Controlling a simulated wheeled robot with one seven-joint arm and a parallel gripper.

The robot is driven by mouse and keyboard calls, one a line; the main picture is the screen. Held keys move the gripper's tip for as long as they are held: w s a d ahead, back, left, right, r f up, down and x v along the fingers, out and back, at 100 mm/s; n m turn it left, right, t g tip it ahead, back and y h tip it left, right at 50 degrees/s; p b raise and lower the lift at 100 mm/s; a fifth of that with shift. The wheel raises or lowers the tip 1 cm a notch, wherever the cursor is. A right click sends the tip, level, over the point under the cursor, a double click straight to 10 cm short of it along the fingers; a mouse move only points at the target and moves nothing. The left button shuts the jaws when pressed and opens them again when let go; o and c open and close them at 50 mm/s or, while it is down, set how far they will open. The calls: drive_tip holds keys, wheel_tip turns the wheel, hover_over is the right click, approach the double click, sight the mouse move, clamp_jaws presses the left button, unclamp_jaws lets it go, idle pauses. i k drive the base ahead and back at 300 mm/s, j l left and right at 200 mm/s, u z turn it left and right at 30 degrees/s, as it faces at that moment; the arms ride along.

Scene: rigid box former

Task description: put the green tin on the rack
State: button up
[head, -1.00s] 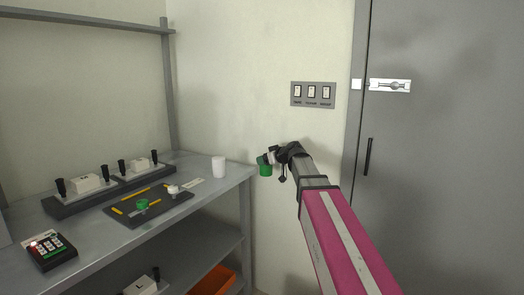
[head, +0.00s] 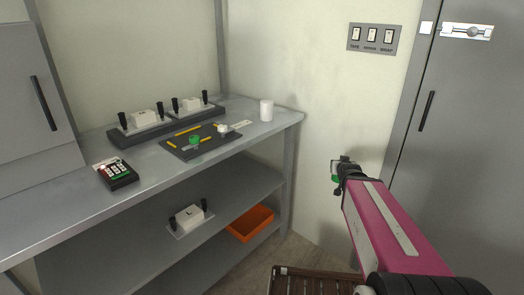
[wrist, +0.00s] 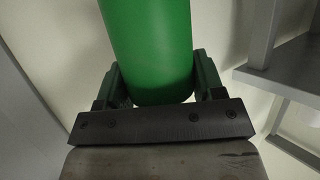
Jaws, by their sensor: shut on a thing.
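My gripper (head: 342,170) is shut on the green tin (wrist: 150,45) and holds it in the air, right of the bench and in front of the wall. In the wrist view the tin stands up between the two fingers, its far end cut off by the frame. In the head view only a small green patch of the tin (head: 335,178) shows, the rest hidden by the gripper. A dark brown slatted rack (head: 312,284) shows at the bottom edge, below my gripper, partly cut off and partly covered by my arm.
A grey bench (head: 75,213) stands at left with a white cylinder (head: 266,110), a black tool mat (head: 172,150) and a keypad device (head: 116,174). An orange bin (head: 250,223) sits on its lower shelf. A grey door (head: 455,110) is at right.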

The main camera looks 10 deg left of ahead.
sight(45, 216)
drive_tip(key=k+j, duration=0.45)
drive_tip(key=k+j+z, duration=0.15)
drive_tip(key=k+j, duration=0.75)
drive_tip(key=k, duration=0.2)
drive_tip(key=k+j+z, duration=0.15)
drive_tip(key=k+j, duration=0.6)
drive_tip(key=k, duration=0.3)
drive_tip(key=j+z, duration=0.05)
